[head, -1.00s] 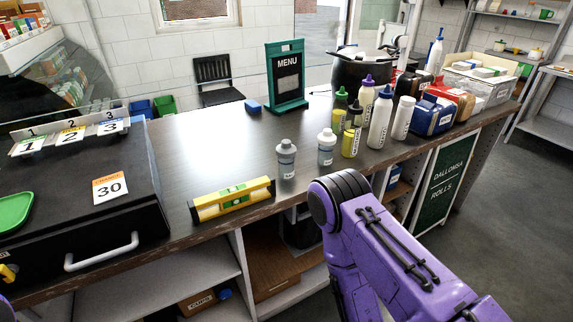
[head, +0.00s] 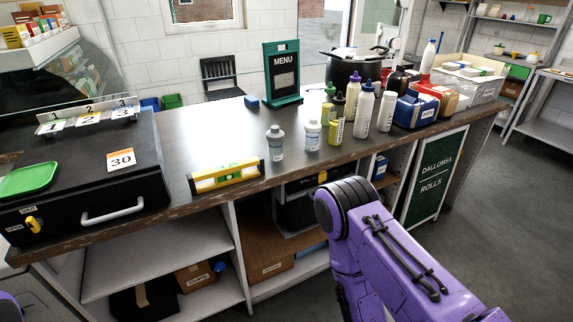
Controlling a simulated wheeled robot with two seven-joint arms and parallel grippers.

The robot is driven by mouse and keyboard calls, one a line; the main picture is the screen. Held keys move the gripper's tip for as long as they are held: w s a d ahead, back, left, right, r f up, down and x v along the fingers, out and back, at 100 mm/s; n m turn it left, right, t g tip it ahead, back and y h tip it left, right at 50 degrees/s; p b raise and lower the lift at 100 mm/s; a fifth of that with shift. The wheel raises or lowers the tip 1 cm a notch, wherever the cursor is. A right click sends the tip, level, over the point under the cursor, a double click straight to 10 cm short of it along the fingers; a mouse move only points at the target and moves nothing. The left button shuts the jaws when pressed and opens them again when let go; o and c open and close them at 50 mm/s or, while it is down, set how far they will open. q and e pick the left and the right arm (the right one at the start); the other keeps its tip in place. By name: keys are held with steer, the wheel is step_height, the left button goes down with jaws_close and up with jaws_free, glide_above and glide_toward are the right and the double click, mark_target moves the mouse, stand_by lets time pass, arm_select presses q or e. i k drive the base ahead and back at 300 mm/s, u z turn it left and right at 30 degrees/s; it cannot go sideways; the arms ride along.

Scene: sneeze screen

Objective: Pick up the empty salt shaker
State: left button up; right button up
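Two small shakers with grey caps stand upright side by side near the counter's front edge in the head view. The left shaker (head: 276,143) looks grey-blue and filled in its body. The right shaker (head: 312,135) has a paler upper body. Their labels are too small to read, so I cannot tell which is the empty salt shaker. My purple right arm comes in at the lower right, in front of the counter and below the shakers. Its gripper is out of the frame. Only a sliver of purple shows at the lower left edge, and the left gripper is out of the frame.
A yellow level (head: 227,176) lies left of the shakers. Several bottles, including a white one (head: 388,110), stand close on their right. A menu stand (head: 283,73) is behind. The counter (head: 205,135) is clear behind the level.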

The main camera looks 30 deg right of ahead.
mark_target(275, 149)
steer(key=k, duration=0.7)
steer(key=z, duration=1.2)
steer(key=i, duration=1.35)
steer(key=u, duration=0.25)
